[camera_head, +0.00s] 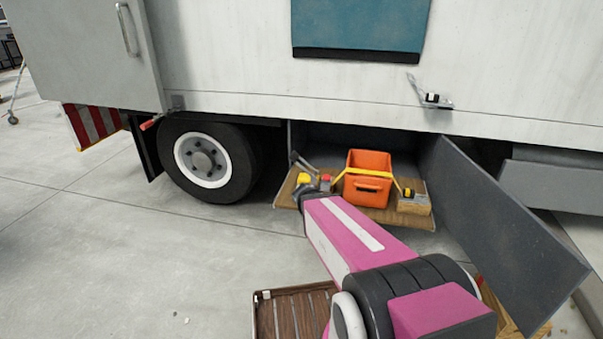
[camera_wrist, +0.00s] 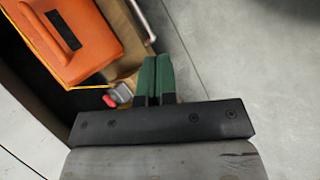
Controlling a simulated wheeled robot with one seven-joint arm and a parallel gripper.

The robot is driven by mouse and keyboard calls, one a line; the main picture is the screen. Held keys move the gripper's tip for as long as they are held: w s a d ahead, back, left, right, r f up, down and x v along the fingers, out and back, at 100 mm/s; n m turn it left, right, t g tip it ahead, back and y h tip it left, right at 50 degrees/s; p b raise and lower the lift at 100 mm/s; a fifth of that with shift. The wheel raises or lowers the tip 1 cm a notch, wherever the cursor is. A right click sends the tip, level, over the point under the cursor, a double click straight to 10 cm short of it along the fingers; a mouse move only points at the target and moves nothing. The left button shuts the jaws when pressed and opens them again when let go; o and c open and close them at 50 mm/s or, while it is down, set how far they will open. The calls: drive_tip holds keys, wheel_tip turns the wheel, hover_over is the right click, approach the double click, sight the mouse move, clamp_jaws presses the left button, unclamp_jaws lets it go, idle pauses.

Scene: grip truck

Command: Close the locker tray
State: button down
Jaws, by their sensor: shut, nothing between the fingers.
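The locker tray (camera_head: 388,215) is a wooden board sticking out of the open locker under the truck body. An orange crate (camera_head: 367,178) with a yellow strap stands on it, beside a small wooden box (camera_head: 413,203) and some small tools (camera_head: 318,181). In the wrist view, my gripper (camera_wrist: 156,60) has its green fingers together, with nothing between them. The fingers are at the tray's outer edge, near a metal bar (camera_wrist: 143,20); I cannot tell if they touch. The orange crate also shows there (camera_wrist: 70,42). In the head view my arm hides the fingers.
The locker's grey door (camera_head: 505,220) hangs open to the right of the tray. A truck wheel (camera_head: 205,160) is to the left. A brown slatted crate (camera_head: 290,312) stands on the floor near my arm. The concrete floor (camera_head: 110,240) at left is clear.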

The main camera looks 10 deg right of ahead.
drive_tip(key=w+r+n+t+h, duration=0.2)
drive_tip(key=w+n+t+h, duration=0.15)
drive_tip(key=w+n, duration=0.3)
drive_tip(key=n+t+y, duration=0.4)
drive_tip(key=n+t, duration=0.6)
drive_tip(key=n, duration=0.7)
approach(301, 167)
drive_tip(key=shift+h, duration=0.25)
drive_tip(key=x, duration=0.7)
drive_tip(key=shift+w+f, duration=0.1)
drive_tip(key=shift+w, duration=0.25)
drive_tip(key=x, duration=4)
drive_tip(key=shift+w, duration=0.4)
